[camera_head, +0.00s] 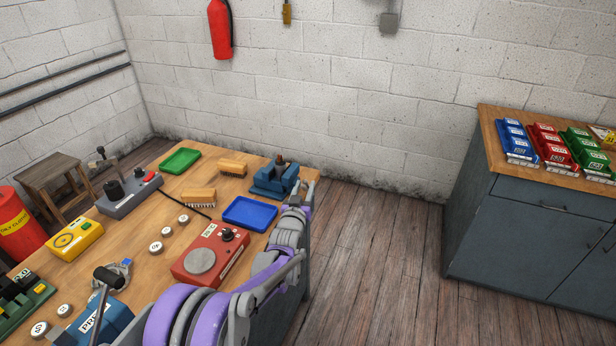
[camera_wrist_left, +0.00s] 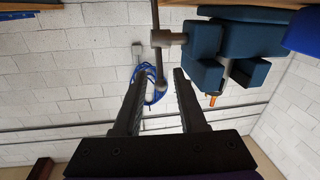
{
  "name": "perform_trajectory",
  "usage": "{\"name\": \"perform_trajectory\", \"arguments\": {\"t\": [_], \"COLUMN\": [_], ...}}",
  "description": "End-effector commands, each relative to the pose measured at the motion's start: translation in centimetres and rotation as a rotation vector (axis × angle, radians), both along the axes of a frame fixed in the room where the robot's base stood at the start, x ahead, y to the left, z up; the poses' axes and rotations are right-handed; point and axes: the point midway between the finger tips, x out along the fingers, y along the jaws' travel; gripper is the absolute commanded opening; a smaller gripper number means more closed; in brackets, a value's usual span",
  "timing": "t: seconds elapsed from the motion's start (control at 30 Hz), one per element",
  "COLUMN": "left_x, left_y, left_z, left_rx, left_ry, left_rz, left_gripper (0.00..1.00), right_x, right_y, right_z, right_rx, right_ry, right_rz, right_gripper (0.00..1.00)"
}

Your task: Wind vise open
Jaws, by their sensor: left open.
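The blue vise (camera_head: 274,180) sits at the far right corner of the workbench (camera_head: 140,235). In the left wrist view the vise (camera_wrist_left: 240,45) appears upside down, with its grey screw end and a thin handle bar (camera_wrist_left: 156,62) with a ball end. My left gripper (camera_wrist_left: 160,80) is open, its two dark fingers on either side of the bar's ball end. Whether a finger touches the bar cannot be told. In the head view my purple and grey left arm reaches along the bench's right edge to the vise, and its fingers are hard to make out. My right gripper is in neither view.
A blue tray (camera_head: 249,214) and a red tester box (camera_head: 211,253) stand close to my left arm. Brushes (camera_head: 232,168), a green tray (camera_head: 180,161) and a blue press (camera_head: 100,322) also occupy the bench. The floor right of the bench is clear up to a grey cabinet (camera_head: 530,230).

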Motion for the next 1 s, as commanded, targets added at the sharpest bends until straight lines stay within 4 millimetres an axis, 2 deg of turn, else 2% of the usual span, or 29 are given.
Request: {"name": "perform_trajectory", "arguments": {"t": [0.1,0.3,0.67,0.7,0.9,0.93,1.0], "left_x": [2.3,4.7,5.3,5.3,5.3,5.3,5.3], "left_y": [-0.3,-0.7,-0.8,-0.8,-0.8,-0.8,-0.8], "left_z": [0.2,0.1,0.0,0.0,0.0,0.0,0.0], "left_rx": [0.000,0.000,0.000,0.000,0.000,0.000,0.000], "left_ry": [0.000,0.000,0.001,0.001,0.001,0.001,0.001], "left_rz": [0.000,0.000,0.000,0.000,0.000,0.000,0.000], "left_gripper": [0.41,0.41,0.41,0.39,0.03,0.00,0.00], "right_x": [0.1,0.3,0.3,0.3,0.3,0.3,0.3], "right_y": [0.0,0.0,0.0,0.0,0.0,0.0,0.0], "right_z": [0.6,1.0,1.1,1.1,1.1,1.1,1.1], "right_rx": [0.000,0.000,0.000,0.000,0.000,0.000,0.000], "right_ry": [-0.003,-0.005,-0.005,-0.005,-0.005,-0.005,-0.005], "right_rz": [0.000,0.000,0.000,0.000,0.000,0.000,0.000], "right_gripper": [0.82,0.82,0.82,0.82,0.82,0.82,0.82]}}
